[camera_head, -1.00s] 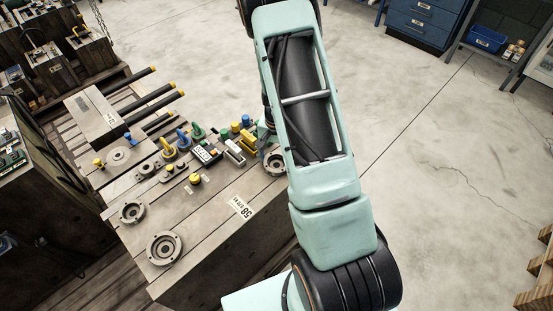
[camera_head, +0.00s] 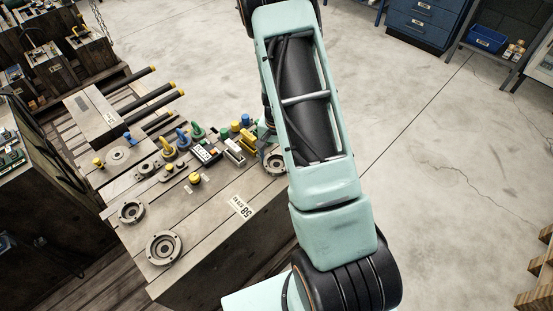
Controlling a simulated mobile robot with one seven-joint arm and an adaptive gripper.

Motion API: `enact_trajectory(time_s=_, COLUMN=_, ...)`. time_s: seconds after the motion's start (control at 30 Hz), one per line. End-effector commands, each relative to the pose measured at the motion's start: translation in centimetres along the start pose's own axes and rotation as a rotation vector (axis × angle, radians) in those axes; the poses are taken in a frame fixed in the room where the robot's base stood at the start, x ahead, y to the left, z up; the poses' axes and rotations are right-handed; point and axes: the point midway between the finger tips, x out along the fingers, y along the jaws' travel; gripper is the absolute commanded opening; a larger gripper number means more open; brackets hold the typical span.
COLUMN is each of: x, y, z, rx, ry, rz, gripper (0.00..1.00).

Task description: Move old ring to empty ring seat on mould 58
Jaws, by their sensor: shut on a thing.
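Mould 58 (camera_head: 215,235) is a large wood-toned block with a white label reading 58 (camera_head: 241,206), upside down in the picture. Two round grey ring-shaped fittings, a smaller one (camera_head: 131,212) and a larger one (camera_head: 163,248), are on its left part. A third round fitting (camera_head: 273,165) is at its right edge, partly covered by my arm. I cannot tell which is the old ring or which seat is empty. My arm crosses the middle of the view and part of my wrist shows beside the mould's far right corner. My gripper's fingers are hidden behind the arm.
Another block (camera_head: 95,118) with dark yellow-tipped bars lies on a pallet behind. Open concrete floor (camera_head: 450,165) is at right. A blue cabinet (camera_head: 423,22) stands behind.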

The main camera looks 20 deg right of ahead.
Motion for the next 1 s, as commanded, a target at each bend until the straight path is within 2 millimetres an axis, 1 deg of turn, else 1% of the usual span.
enact_trajectory(time_s=0.07, x=-0.1, y=0.0, z=-0.1, rx=0.000, ry=0.002, rz=-0.001, gripper=0.19)
enact_trajectory(time_s=0.1, x=-0.1, y=0.0, z=-0.1, rx=0.000, ry=0.002, rz=-0.001, gripper=0.64)
enact_trajectory(time_s=0.27, x=-0.1, y=0.0, z=-0.1, rx=0.000, ry=0.001, rz=-0.001, gripper=0.81)
enact_trajectory(time_s=0.3, x=-0.1, y=0.0, z=-0.1, rx=0.000, ry=0.001, rz=0.000, gripper=0.83)
enact_trajectory(time_s=0.57, x=0.0, y=0.0, z=0.0, rx=0.000, ry=-0.001, rz=0.000, gripper=0.83)
enact_trajectory(time_s=0.67, x=-0.5, y=0.0, z=0.0, rx=0.000, ry=0.000, rz=0.000, gripper=0.83)
enact_trajectory(time_s=0.77, x=-1.6, y=-0.1, z=-0.1, rx=-0.001, ry=0.003, rz=-0.002, gripper=0.83)
enact_trajectory(time_s=0.87, x=-3.4, y=-0.1, z=-0.1, rx=-0.003, ry=0.004, rz=-0.002, gripper=0.83)
enact_trajectory(time_s=1.0, x=-6.2, y=-0.1, z=-0.1, rx=0.000, ry=0.004, rz=-0.003, gripper=0.83)
